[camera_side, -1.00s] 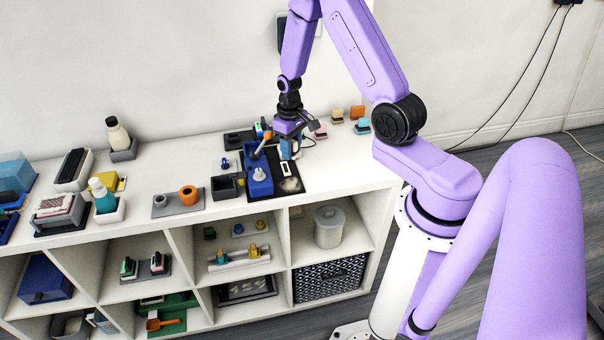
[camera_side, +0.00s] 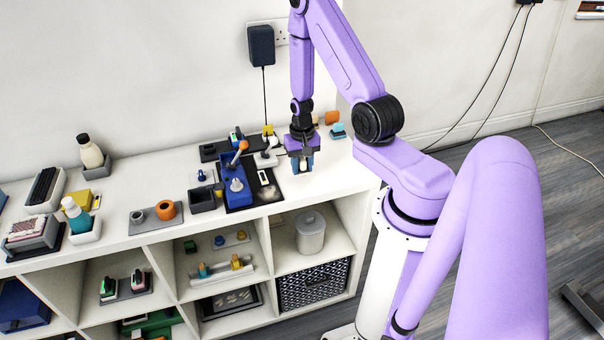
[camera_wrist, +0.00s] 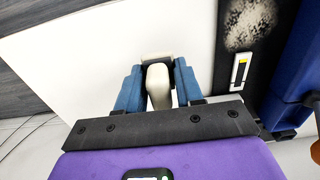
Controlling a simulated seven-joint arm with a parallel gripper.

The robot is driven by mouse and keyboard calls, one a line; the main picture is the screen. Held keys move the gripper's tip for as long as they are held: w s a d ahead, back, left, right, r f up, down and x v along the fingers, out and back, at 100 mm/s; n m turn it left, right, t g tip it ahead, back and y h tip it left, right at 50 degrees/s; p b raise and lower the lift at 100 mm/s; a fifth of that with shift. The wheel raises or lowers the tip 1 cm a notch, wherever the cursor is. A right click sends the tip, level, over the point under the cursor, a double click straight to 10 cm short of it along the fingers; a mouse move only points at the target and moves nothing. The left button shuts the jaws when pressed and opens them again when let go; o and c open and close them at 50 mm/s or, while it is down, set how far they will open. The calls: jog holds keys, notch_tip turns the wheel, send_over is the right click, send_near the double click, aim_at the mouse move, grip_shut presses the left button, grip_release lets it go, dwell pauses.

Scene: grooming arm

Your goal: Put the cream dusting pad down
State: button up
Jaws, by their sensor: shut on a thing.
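The cream dusting pad (camera_wrist: 158,88) is between the two blue fingers of my gripper (camera_wrist: 158,82) in the wrist view. Its cream handle is gripped and a grey-brown end shows beyond it. In the side view my gripper (camera_side: 303,163) points down over the bare white top at the right, beside the black mat (camera_side: 243,206). The pad is mostly hidden by the fingers there, with a small pale bit between them. I cannot tell whether the pad touches the white top.
A blue holder (camera_side: 236,188) with an orange-tipped tool stands on the mat. A pale powdery patch (camera_wrist: 250,24) marks the mat. Small coloured blocks, including a light-blue one (camera_side: 338,131), sit behind and right. The white top (camera_wrist: 80,70) under the gripper is clear.

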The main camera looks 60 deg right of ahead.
aim_at(302, 173)
jog(key=shift+f, duration=1.6)
jog(key=shift+f, duration=0.2)
jog(key=o, duration=1.1)
jog(key=shift+r, duration=0.1)
